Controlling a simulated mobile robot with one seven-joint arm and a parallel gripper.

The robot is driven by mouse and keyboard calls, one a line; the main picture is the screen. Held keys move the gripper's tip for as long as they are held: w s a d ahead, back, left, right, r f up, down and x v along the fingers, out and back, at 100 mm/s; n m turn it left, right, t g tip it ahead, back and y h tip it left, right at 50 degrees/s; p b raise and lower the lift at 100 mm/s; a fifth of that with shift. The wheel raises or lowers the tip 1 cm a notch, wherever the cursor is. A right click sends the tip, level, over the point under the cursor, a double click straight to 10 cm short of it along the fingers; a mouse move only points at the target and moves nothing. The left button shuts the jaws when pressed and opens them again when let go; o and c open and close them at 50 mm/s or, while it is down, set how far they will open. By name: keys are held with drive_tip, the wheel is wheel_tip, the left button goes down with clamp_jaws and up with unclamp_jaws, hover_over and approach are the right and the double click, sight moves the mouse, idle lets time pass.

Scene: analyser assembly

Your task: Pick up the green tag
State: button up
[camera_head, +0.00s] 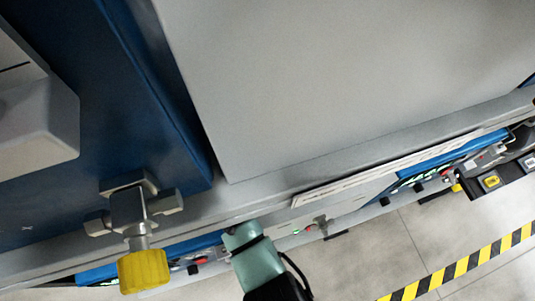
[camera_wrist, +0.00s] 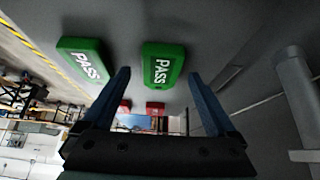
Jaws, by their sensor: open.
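Two green tags marked PASS show in the wrist view. One green tag (camera_wrist: 163,68) is near the top centre, framed between the finger tips in the picture. The other green tag (camera_wrist: 83,60) is to its left, outside the left finger. Both appear on a grey surface. My gripper (camera_wrist: 159,74) has its two blue fingers spread wide, with nothing held between them. I cannot tell how far the centre tag is from the fingertips. I cannot make out the green tags clearly in the head view.
Red tags (camera_wrist: 155,108) show farther off between the fingers. A grey post (camera_wrist: 297,95) stands at the right of the wrist view. In the head view, a yellow knob (camera_head: 143,271) sits at the front edge of a large grey panel (camera_head: 340,80). Striped floor tape (camera_head: 465,263) lies at right.

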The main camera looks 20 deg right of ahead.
drive_tip(key=shift+d+f, duration=0.1)
drive_tip(key=shift+f, duration=0.15)
drive_tip(key=c, duration=1.4)
drive_tip(key=shift+c, duration=0.2)
drive_tip(key=shift+r, duration=0.1)
drive_tip(key=shift+r+b, duration=0.65)
drive_tip(key=shift+r, duration=0.1)
drive_tip(key=shift+b+v, duration=0.75)
drive_tip(key=shift+v, duration=0.1)
drive_tip(key=a, duration=0.3)
drive_tip(key=shift+r, duration=0.35)
drive_tip(key=a+p, duration=0.2)
drive_tip(key=a, duration=1.2)
